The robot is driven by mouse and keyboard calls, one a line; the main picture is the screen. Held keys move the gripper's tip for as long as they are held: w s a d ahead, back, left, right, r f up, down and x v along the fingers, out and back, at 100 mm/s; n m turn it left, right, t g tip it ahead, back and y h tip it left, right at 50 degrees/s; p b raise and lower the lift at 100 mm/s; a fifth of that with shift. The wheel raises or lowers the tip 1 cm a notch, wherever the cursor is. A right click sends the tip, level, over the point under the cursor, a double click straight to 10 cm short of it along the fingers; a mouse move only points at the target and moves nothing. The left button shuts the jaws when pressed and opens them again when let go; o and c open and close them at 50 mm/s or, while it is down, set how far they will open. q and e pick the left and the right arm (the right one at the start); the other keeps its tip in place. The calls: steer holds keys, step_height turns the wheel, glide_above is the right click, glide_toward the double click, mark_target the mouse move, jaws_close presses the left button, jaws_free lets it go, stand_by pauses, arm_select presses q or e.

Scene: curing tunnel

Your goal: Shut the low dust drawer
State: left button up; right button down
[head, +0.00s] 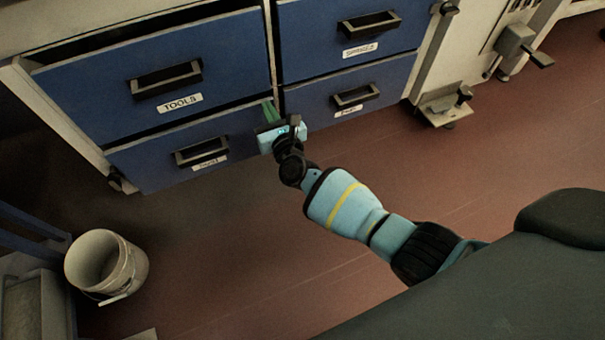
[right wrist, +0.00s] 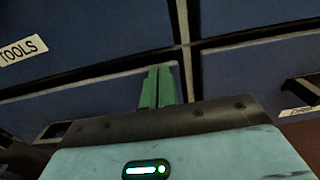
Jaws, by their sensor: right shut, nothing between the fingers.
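The low dust drawer (head: 150,166) is the lower blue drawer of the left column, under the drawer labelled TOOLS; its own label is too blurred to read surely. A dark gap shows above its top edge, and it looks nearly flush, perhaps slightly out. Its dark handle (head: 202,151) is left of my right gripper (head: 268,110). That gripper's green fingers are shut and empty, at the drawer's upper right corner. In the right wrist view the fingers (right wrist: 157,88) overlap the drawer front (right wrist: 105,97); I cannot tell whether they touch it. My left gripper is not in view.
The TOOLS drawer (head: 105,82) is above, with a dark gap along its top. The right column has the SPARES drawer (head: 320,40) and a lower drawer (head: 310,100). A bucket (head: 105,265) stands at the lower left. The red floor before the drawers is clear.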

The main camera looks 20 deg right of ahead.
steer(key=shift+w+d+r, duration=0.1)
steer(key=shift+w+r, duration=0.05)
steer(key=shift+w, duration=0.35)
steer(key=shift+w+d+r, duration=0.1)
steer(key=shift+w+r, duration=0.05)
steer(key=shift+w, duration=0.35)
steer(key=shift+s, duration=0.1)
